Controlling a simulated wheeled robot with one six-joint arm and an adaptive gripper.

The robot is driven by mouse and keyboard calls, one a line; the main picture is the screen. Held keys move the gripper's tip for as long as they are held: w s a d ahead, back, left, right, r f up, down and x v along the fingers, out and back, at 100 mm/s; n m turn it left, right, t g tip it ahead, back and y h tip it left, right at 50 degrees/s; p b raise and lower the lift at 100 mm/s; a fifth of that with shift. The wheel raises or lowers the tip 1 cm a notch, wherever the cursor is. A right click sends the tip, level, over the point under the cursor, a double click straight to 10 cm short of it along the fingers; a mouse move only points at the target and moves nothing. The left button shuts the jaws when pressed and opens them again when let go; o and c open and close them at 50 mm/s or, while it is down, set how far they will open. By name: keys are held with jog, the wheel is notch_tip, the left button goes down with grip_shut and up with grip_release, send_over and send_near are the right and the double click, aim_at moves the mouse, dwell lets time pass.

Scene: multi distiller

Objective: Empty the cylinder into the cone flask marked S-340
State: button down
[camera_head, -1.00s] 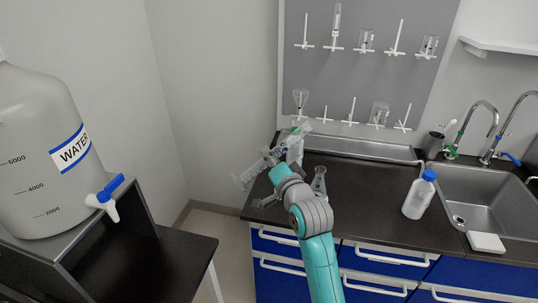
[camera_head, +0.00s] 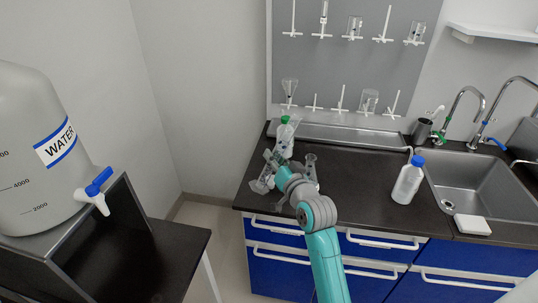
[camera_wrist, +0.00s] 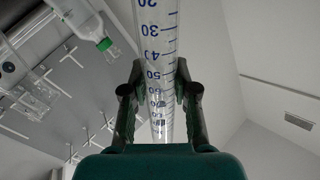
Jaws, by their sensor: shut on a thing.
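My gripper (camera_head: 275,164) is shut on a clear graduated cylinder (camera_wrist: 157,30) with blue scale marks. The wrist view shows the cylinder between both fingers (camera_wrist: 157,95). In the head view the cylinder (camera_head: 262,182) is tilted above the left end of the counter, with its lower left end showing beside my gripper. Its upper part is hard to make out against the bottle behind. Whether it holds liquid is not clear. A clear cone flask (camera_head: 311,168) stands on the counter just right of my gripper. Its marking is too small to read.
A green-capped bottle (camera_head: 285,138) stands behind my gripper. A blue-capped white bottle (camera_head: 407,182) stands near the sink (camera_head: 480,190). A pegboard (camera_head: 345,70) with glassware is on the back wall. A water tank (camera_head: 40,150) is at left. The middle counter is clear.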

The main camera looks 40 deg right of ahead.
jog(key=shift+d+f, duration=0.1)
jog(key=shift+d, duration=0.05)
jog(key=shift+d, duration=0.1)
jog(key=shift+s+d+f+n, duration=0.15)
jog(key=shift+d+f+n, duration=0.15)
jog(key=shift+d+n, duration=0.3)
jog(key=shift+s+d+f+n, duration=0.2)
jog(key=shift+d+f+n, duration=0.15)
jog(key=shift+d+n, duration=0.25)
jog(key=shift+s+d+f+n, duration=0.15)
jog(key=shift+d+f+n, duration=0.15)
jog(key=shift+d+n, duration=0.3)
